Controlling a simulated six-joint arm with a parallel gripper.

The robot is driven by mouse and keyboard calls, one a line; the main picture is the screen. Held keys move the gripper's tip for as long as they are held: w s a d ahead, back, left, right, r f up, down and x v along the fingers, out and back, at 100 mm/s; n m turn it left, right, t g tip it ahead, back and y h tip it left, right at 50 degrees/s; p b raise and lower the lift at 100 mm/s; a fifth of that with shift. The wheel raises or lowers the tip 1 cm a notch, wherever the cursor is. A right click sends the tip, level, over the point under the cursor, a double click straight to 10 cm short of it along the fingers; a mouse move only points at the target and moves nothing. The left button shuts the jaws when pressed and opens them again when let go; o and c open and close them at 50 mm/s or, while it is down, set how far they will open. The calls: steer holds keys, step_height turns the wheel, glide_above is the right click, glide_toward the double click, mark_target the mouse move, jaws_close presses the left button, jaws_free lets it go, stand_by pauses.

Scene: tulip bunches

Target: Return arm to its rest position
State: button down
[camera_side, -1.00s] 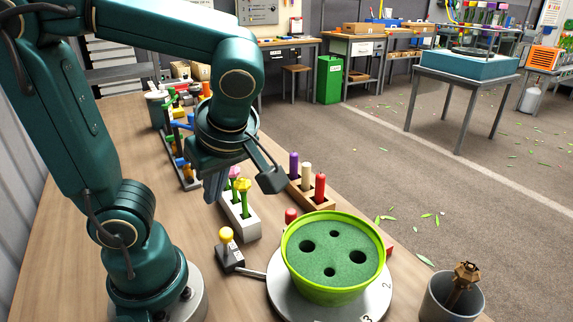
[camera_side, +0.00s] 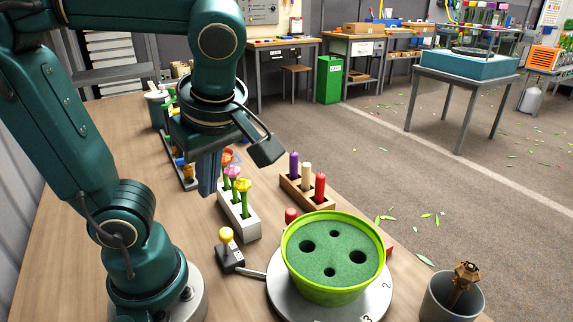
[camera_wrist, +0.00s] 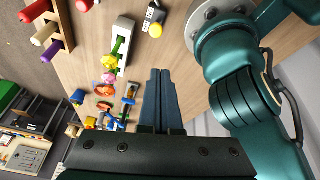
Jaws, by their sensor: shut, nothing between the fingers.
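My gripper (camera_side: 208,174) hangs above the table, left of the white tulip rack, pointing down. In the wrist view its two fingers (camera_wrist: 160,75) lie side by side, shut with nothing between them.
A wooden block (camera_side: 307,195) holds purple, cream and red pegs. A yellow-knobbed lever (camera_side: 228,252) stands in front of the rack. A grey cup (camera_side: 440,298) with a brown object is at lower right. Coloured items in a rack (camera_side: 181,168) stand behind my gripper.

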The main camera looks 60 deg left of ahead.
steer(key=w+d+f+m+t+h, duration=0.1)
steer(key=w+d+m+t+h, duration=0.1)
steer(key=m, duration=0.8)
steer(key=w+d+f+m+t+h, duration=0.1)
steer(key=w+d+m+t+h, duration=0.1)
steer(key=m, duration=0.9)
steer(key=shift+w+d+f+t+h, duration=0.3)
steer(key=shift+d+t, duration=0.2)
steer(key=shift+t, duration=0.6)
